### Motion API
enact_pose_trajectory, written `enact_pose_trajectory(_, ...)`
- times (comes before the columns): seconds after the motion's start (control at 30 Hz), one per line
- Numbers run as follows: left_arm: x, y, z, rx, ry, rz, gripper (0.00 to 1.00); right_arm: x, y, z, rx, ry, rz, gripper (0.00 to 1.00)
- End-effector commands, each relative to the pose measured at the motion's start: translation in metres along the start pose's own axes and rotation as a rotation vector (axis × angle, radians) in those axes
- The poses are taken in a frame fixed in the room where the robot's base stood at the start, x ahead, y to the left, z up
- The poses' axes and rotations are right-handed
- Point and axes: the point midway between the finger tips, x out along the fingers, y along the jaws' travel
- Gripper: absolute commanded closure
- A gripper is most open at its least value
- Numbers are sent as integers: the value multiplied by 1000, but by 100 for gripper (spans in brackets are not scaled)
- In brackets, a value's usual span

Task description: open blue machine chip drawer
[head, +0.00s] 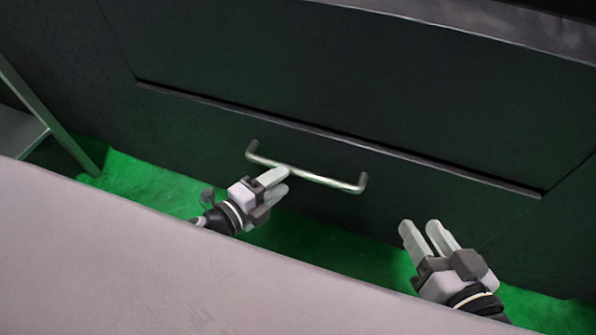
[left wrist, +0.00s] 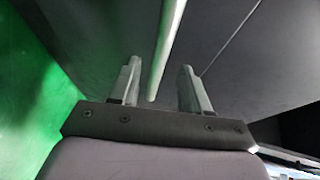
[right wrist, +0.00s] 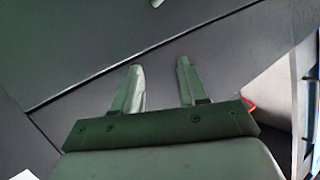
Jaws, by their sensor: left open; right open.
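The drawer is a dark front panel (head: 210,125) on the machine, and it looks nearly black here. A metal bar handle (head: 320,179) runs across it. My left gripper (head: 284,180) is at the left half of the handle, its fingertips overlapping the bar in the head view. In the left wrist view the bar (left wrist: 166,50) passes between the two open fingers (left wrist: 158,85); I cannot tell whether they touch it. My right gripper (head: 421,230) is open and empty, right of and below the handle, in front of the dark front. Its fingers (right wrist: 160,80) show apart in the right wrist view.
A pale grey surface (head: 110,260) fills the lower left foreground, and its edge lies close to my left gripper. The floor (head: 135,180) is bright green. A grey frame leg (head: 50,120) stands at the far left. A ledge (head: 330,134) runs above the handle.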

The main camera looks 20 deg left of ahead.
Motion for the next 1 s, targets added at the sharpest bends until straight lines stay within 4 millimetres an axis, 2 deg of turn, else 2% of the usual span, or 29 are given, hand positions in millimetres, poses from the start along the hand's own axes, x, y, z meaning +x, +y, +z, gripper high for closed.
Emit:
enact_pose_trajectory(0.2, 29, 0, 0, -1, -1, -3, 54, -2, 4, 2, -32, 18, 15, 57)
enact_pose_trajectory(0.4, 50, 0, 1, -3, -2, -1, 54, -5, 7, 2, -61, 35, 27, 57)
enact_pose_trajectory(0.6, 59, 0, 0, -4, -2, 0, 54, -6, 8, 2, -74, 42, 33, 57)
enact_pose_trajectory(0.87, 60, 0, 0, -4, -2, 0, 54, -6, 8, 1, -76, 43, 34, 57)
enact_pose_trajectory(0.9, 60, 0, 0, -4, -2, 0, 60, -6, 8, 1, -76, 43, 34, 57)
enact_pose_trajectory(0.97, 60, 0, 0, -4, -2, 0, 80, -6, 8, 1, -76, 43, 34, 57)
enact_pose_trajectory(1.0, 60, 0, 0, -4, -2, 0, 93, -6, 8, 1, -76, 43, 34, 57)
